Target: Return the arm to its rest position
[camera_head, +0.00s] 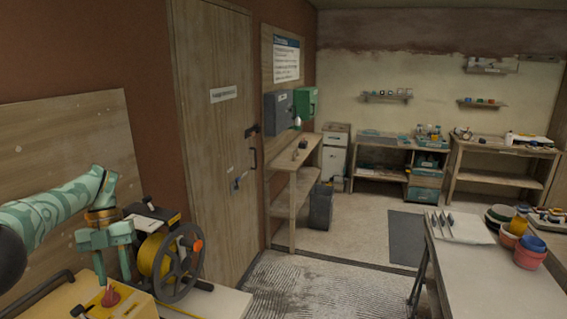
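My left arm (50,210), mint green and patterned, comes in from the left and bends down at its wrist. My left gripper (113,280) points down with its two fingers apart and nothing between them. It hangs above a yellow box (75,301) with a red knob (111,299) on top; the fingertips look close to the knob, but I cannot tell whether they touch it. My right gripper is not in view.
A cable reel (176,262) with a dark wheel stands just right of the gripper. A wooden board (70,145) leans behind the arm. A closed door (215,120) is beyond. A white table (495,285) with pots stands at the right. The floor between is clear.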

